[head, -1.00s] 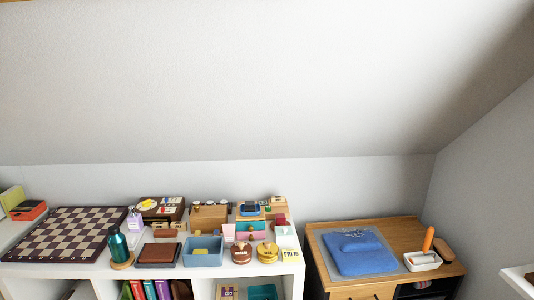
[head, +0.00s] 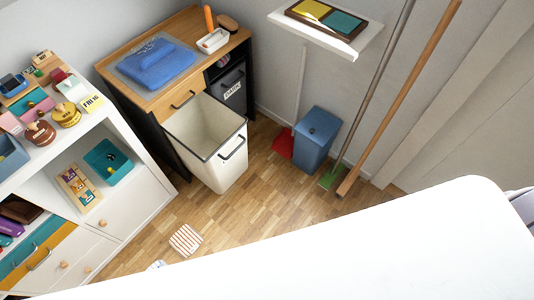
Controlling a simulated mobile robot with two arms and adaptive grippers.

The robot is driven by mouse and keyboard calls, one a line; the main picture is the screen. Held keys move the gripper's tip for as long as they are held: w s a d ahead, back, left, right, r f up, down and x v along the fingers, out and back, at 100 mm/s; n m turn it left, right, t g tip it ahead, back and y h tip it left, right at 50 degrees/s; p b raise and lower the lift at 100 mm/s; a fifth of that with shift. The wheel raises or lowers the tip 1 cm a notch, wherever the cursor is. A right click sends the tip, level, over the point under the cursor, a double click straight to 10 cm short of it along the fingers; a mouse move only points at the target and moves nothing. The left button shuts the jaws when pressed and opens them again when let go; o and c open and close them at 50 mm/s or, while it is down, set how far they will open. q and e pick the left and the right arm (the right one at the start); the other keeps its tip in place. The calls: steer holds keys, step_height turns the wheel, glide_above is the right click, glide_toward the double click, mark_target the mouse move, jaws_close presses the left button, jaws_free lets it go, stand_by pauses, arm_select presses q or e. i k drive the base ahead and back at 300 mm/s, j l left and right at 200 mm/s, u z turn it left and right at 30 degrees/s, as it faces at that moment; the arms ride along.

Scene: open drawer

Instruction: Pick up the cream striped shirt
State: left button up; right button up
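The cream striped shirt (head: 185,240), pale with reddish-orange stripes, lies as a small flat shape on the wooden floor in the head view. It is in front of the pulled-out white bin drawer and to the right of the white shelf unit. Neither of my grippers shows in the head view, so I cannot see what they hold.
The white bin drawer (head: 190,138) stands pulled out of the wooden-topped cabinet (head: 118,68). A small bluish item (head: 157,265) lies near the shirt. A blue bin (head: 318,135), brooms and a red dustpan (head: 283,146) stand right. A large white surface (head: 380,250) fills the foreground. Floor around the shirt is mostly clear.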

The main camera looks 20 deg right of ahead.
mark_target(186, 240)
steer(key=z, duration=0.1)
steer(key=k+j+u, duration=0.1)
steer(key=k+u, duration=0.3)
steer(key=k+j+u, duration=0.2)
steer(key=k+u, duration=0.2)
steer(key=k, duration=0.05)
